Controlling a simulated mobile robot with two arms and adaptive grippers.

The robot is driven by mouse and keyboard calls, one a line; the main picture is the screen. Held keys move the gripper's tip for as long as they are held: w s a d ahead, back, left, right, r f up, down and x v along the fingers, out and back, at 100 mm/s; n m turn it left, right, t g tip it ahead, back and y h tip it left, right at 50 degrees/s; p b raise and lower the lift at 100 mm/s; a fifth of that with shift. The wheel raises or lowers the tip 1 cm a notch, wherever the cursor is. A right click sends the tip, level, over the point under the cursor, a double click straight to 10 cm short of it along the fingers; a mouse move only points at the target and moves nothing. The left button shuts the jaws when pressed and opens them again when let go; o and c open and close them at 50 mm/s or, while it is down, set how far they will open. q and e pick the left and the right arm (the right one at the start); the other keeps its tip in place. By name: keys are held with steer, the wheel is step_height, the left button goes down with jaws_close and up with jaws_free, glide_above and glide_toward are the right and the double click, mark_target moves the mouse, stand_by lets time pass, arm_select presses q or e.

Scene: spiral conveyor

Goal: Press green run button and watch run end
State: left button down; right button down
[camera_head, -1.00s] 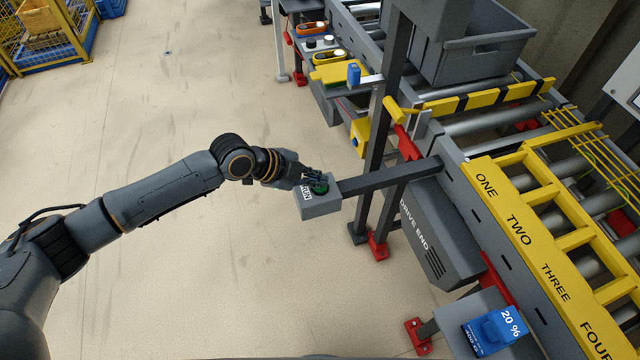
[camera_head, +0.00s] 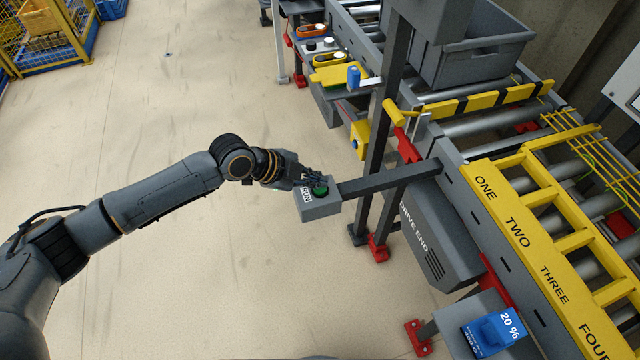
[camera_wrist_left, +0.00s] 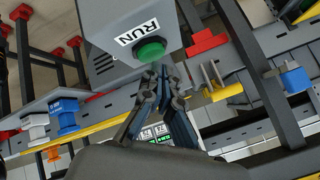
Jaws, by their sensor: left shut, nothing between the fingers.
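The green run button (camera_head: 320,189) sits on a grey box (camera_head: 320,208) marked RUN, held out on a dark arm from the conveyor frame. In the left wrist view the button (camera_wrist_left: 150,50) is round and green, next to the RUN label. My left gripper (camera_head: 309,181) is shut and empty, with its fingertips right at the button. In the left wrist view its fingertips (camera_wrist_left: 158,68) overlap the button's lower edge; I cannot tell whether they touch it. My right gripper is in neither view.
The conveyor's yellow frame (camera_head: 504,218) marked ONE to FOUR runs along the right. A grey crate (camera_head: 480,55) stands on the rollers at the back. A blue block (camera_head: 492,333) marked 20 % is at the lower right. The floor (camera_head: 200,280) at left and front is clear.

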mark_target(316, 189)
arm_select(q)
steer(key=shift+r, duration=0.35)
step_height(316, 189, up, 5)
steer(key=p, duration=0.4)
stand_by(0.8)
